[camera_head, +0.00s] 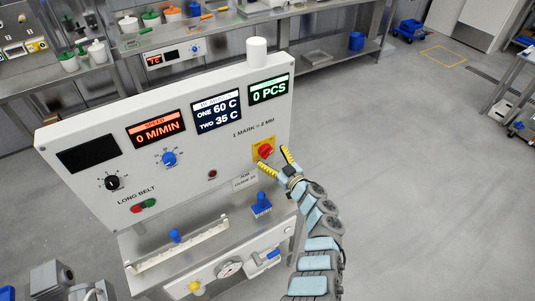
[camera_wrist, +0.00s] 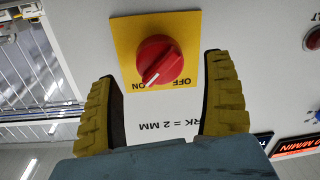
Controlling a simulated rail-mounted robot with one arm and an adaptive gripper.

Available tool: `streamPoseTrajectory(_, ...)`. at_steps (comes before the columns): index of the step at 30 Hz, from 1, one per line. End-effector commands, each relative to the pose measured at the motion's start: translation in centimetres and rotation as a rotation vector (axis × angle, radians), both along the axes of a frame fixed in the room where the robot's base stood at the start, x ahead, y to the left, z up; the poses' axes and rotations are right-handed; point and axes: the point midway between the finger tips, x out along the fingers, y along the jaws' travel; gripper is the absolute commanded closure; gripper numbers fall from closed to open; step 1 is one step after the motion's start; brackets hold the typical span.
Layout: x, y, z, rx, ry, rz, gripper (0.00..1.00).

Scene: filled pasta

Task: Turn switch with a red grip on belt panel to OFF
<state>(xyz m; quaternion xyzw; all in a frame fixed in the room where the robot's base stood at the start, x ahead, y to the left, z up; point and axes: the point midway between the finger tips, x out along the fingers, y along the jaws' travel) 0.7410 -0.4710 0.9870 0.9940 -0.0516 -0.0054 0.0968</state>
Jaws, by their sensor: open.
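The red-grip switch (camera_head: 265,150) sits on a yellow plate at the lower right of the belt panel (camera_head: 215,160). In the wrist view, the red knob (camera_wrist: 160,60) is upside down, with OFF and ON lettered on its yellow plate (camera_wrist: 122,32). Its white mark points to the lower left, toward ON. My gripper (camera_head: 267,162) is open in front of the switch, its yellow fingers to either side. In the wrist view, my gripper (camera_wrist: 160,78) shows visible gaps between both fingers and the knob; nothing is held.
The panel also carries a blue knob (camera_head: 169,158), a black knob (camera_head: 113,182), red and green buttons (camera_head: 143,205) and a small red button (camera_head: 213,174). A blue-handled part (camera_head: 261,204) stands on the ledge below. The floor (camera_head: 400,180) to the right is clear.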

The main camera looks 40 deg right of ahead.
Motion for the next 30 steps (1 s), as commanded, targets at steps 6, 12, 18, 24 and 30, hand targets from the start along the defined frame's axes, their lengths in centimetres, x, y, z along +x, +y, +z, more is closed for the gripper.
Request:
streamPoseTrajectory(6,1.5,-0.2,-0.1,0.002,-0.004,-0.002,0.17)
streamPoseTrajectory(12,2.5,-0.3,0.1,-0.001,-0.004,-0.001,0.17)
streamPoseTrajectory(18,2.8,-0.3,0.1,-0.001,-0.002,0.001,0.17)
streamPoseTrajectory(24,2.8,-0.3,0.1,-0.001,-0.002,0.001,0.17)
streamPoseTrajectory(30,2.8,-0.2,0.1,-0.001,-0.002,0.001,0.62)
